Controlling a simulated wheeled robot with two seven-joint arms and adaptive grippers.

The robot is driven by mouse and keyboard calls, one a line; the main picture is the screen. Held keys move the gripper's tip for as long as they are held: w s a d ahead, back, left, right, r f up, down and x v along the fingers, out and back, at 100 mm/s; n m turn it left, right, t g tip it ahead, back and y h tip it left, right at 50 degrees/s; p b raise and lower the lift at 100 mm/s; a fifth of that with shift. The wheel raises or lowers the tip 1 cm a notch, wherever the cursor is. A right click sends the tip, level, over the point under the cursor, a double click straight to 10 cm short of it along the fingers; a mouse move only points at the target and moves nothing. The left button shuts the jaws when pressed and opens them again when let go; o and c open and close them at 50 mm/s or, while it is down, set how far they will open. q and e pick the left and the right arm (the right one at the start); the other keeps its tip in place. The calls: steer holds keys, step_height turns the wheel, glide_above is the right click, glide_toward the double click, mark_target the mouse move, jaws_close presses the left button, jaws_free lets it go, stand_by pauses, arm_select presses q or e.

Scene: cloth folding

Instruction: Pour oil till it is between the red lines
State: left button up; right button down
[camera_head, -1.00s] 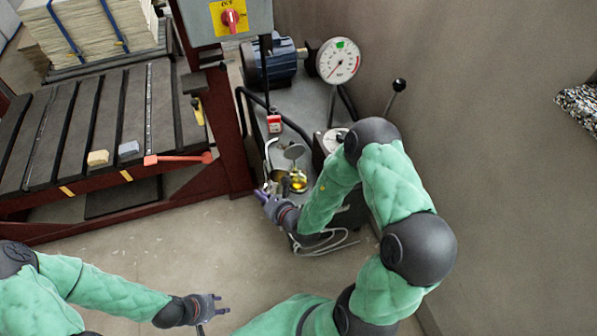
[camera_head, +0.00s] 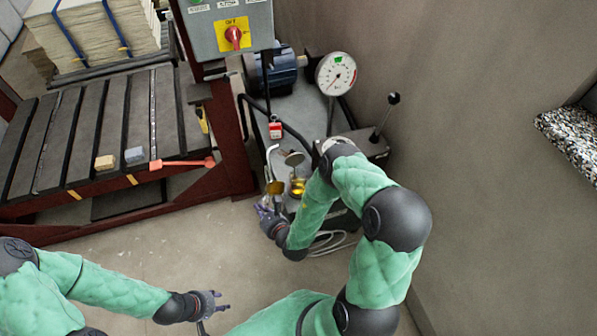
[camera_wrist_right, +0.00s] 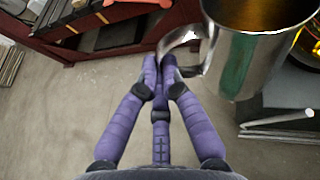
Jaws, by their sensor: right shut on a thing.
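A shiny metal jug (camera_wrist_right: 243,60) with dark amber oil in it is in the right wrist view, at upper right. In the head view the jug (camera_head: 275,188) is small, beside the machine's filler. My right gripper (camera_wrist_right: 165,66) is shut on the jug's handle; it also shows in the head view (camera_head: 264,212). The jug looks roughly upright and no stream shows. Bright yellow oil (camera_head: 297,187) shows at the filler, just right of the jug, under a raised round lid (camera_head: 294,158). My left gripper (camera_head: 218,301) looks open and empty over the floor. I cannot make out the red lines.
The hydraulic unit carries a blue motor (camera_head: 270,68), a dial gauge (camera_head: 336,74) and a black-knobbed lever (camera_head: 393,99). A slatted press table (camera_head: 90,130) stands left, with a switch box (camera_head: 229,30) above. A wall closes the right side.

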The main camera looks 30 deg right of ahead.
arm_select(q)
steer(key=shift+r+p, duration=1.15)
steer(key=shift+r, duration=0.3)
